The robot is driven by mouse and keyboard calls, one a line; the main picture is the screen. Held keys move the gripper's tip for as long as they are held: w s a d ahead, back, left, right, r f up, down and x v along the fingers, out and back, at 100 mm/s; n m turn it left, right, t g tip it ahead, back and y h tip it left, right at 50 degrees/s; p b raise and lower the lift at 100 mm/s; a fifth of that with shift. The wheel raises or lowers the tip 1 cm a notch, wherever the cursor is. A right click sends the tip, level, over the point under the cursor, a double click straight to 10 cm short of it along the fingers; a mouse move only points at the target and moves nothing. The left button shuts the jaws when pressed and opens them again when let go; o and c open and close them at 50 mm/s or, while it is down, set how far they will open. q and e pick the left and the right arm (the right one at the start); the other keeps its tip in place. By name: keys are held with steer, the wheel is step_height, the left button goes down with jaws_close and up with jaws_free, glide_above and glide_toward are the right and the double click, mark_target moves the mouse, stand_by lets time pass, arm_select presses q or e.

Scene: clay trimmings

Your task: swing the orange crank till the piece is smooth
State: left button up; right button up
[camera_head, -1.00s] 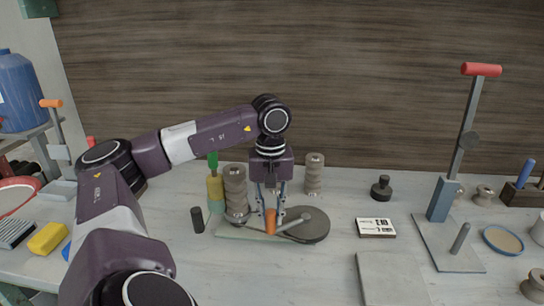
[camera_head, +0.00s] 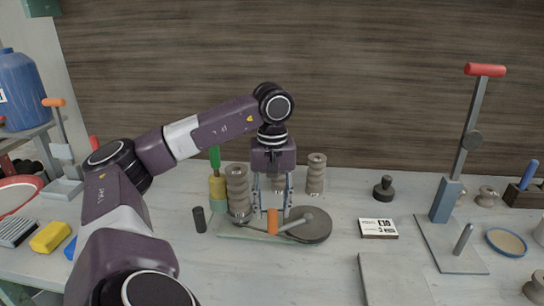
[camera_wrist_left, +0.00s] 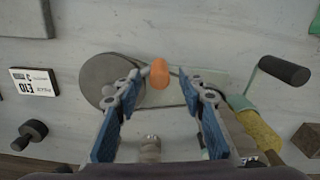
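The orange crank grip (camera_head: 272,222) stands upright on a metal arm, beside and partly over a round grey disc (camera_head: 318,229) on a pale green base plate (camera_head: 228,231). My left gripper (camera_head: 271,210) points straight down over it with its fingers spread. In the left wrist view the orange grip (camera_wrist_left: 160,73) shows between the open fingertips (camera_wrist_left: 163,84), with a gap on each side. A ribbed clay-coloured column (camera_head: 238,188) stands at the left end of the base plate; its lower part is close to the left finger. My right gripper is out of view.
A second ribbed column (camera_head: 316,174) stands behind the disc. A label card (camera_head: 378,228) and a red-handled lever press (camera_head: 457,200) are to the right.

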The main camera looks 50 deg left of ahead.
arm_select(q)
steer(key=shift+r, duration=2.55)
